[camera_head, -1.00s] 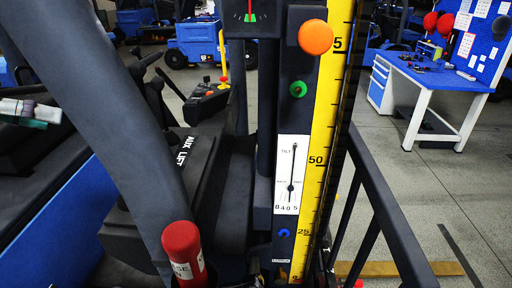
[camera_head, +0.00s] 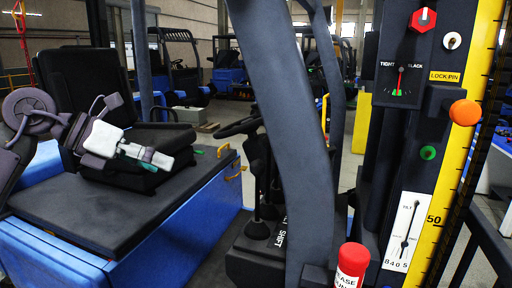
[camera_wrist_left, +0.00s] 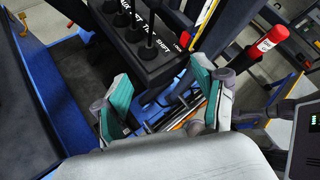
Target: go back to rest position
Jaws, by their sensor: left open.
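My left gripper (camera_head: 150,156) is in the left part of the head view, in front of the black seat of a blue forklift. Its wrist is white and its finger pads are teal. In the left wrist view the two fingers of the left gripper (camera_wrist_left: 160,97) stand apart with nothing held between them. The control levers lie beyond the fingers there. My right gripper is in neither view.
A black lever console (camera_wrist_left: 150,45) and a red cylinder (camera_head: 351,264) are close by. A dark mast panel (camera_head: 400,130) with an orange knob (camera_head: 465,112) and yellow scale stands right. A slanted dark post (camera_head: 290,120) crosses the middle. Other forklifts stand behind.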

